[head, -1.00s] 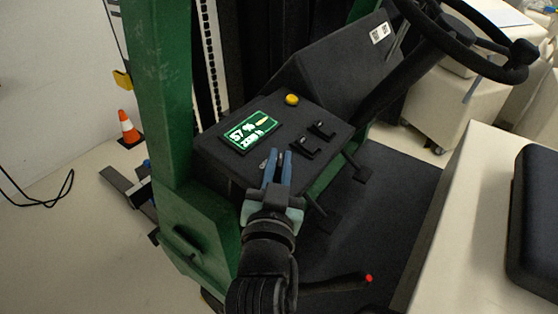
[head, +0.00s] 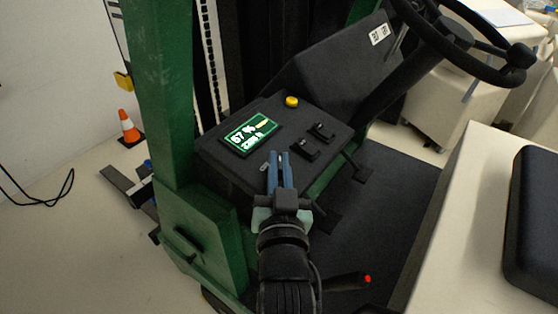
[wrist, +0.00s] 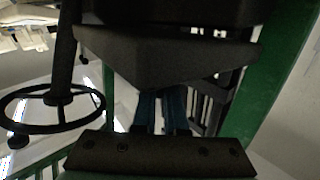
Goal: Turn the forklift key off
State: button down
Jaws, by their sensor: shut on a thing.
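The forklift's black control panel (head: 230,175) carries a lit screen (head: 250,133) with a battery reading. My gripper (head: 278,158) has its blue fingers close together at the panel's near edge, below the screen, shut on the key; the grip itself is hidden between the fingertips. A small pale metal bit (head: 264,168) shows just left of the fingers, at the key's place; its turn angle is too small to tell.
A yellow button (head: 292,101) and two black levers (head: 313,140) sit on the panel. The steering wheel (head: 480,65) is at upper right, and a green mast post (head: 160,90) stands on the left. A pale seat base (head: 470,200) lies at right.

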jog(key=shift+f+n+y+b, duration=0.25)
jog(key=shift+n+y+b, duration=0.85)
jog(key=shift+y+b, duration=0.45)
jog(key=n+y+b, duration=0.1)
jog(key=y+b, duration=0.1)
jog(key=b, duration=0.1)
jog(key=n+g+y+b, duration=0.1)
jog(key=n+y+b, duration=0.1)
jog(key=b, duration=0.1)
jog(key=shift+d+f+y+b, duration=0.1)
jog(key=shift+f+y+b, duration=0.1)
jog(key=shift+y+b, duration=0.2)
jog(key=n+g+y+b, duration=0.3)
jog(key=n+y+b, duration=0.1)
jog(key=b, duration=0.1)
jog(key=shift+r, duration=0.15)
jog(key=n+g+y+b, duration=0.2)
jog(key=y, duration=0.1)
jog(key=shift+r+n+g+b, duration=0.15)
jog(key=shift+n+g+b, duration=0.15)
jog(key=shift+n+b, duration=0.1)
jog(key=shift+g, duration=0.3)
jog(key=c, duration=1)
grip_release()
jog(key=shift+o, duration=0.2)
jog(key=shift+r, duration=0.1)
